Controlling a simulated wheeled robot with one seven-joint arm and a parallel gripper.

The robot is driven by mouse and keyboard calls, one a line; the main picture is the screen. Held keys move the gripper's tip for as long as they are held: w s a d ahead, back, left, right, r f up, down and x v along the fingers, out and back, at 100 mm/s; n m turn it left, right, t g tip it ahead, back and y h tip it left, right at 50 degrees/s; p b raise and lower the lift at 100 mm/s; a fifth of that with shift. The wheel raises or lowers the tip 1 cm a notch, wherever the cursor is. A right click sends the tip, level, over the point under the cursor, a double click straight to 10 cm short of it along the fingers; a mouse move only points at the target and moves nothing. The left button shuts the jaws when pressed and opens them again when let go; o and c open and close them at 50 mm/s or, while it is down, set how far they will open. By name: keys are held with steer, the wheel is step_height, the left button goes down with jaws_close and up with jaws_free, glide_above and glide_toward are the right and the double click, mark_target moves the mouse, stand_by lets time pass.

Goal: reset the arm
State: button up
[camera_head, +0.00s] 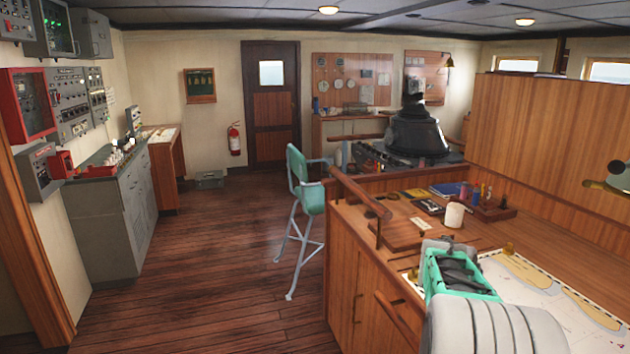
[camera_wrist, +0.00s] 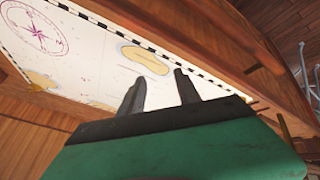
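My gripper (camera_wrist: 160,82) shows in the wrist view as two dark fingers standing apart on a green body. Nothing is between them, and the chart (camera_wrist: 85,60) shows through the gap. In the head view my arm's grey and green end part is at the lower right, over the wooden chart counter. It covers part of the chart (camera_head: 535,282). The fingertips are hard to make out there.
A white mug (camera_head: 454,214), a wooden board (camera_head: 402,231) and a rack with pens (camera_head: 490,208) are on the counter beyond my arm. A wooden rail (camera_head: 360,193) edges the counter. A green chair (camera_head: 300,180) stands at its left. The floor (camera_head: 210,270) to the left is clear.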

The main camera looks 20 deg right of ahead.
steer(key=s+a+f+n+y, duration=0.2)
steer(key=a, duration=0.7)
steer(key=s+a+f+n+y, duration=0.1)
steer(key=s+a, duration=0.2)
steer(key=a, duration=0.6)
steer(key=s+a+f+n+y, duration=0.2)
steer(key=a, duration=0.7)
steer(key=a+r+n+t, duration=0.2)
steer(key=a+r+n, duration=0.2)
steer(key=a, duration=0.9)
step_height(320, 180, up, 2)
steer(key=shift+s+a+r+n+t+y, duration=0.2)
steer(key=shift+a+n+t+y, duration=0.1)
steer(key=shift+n+y, duration=0.1)
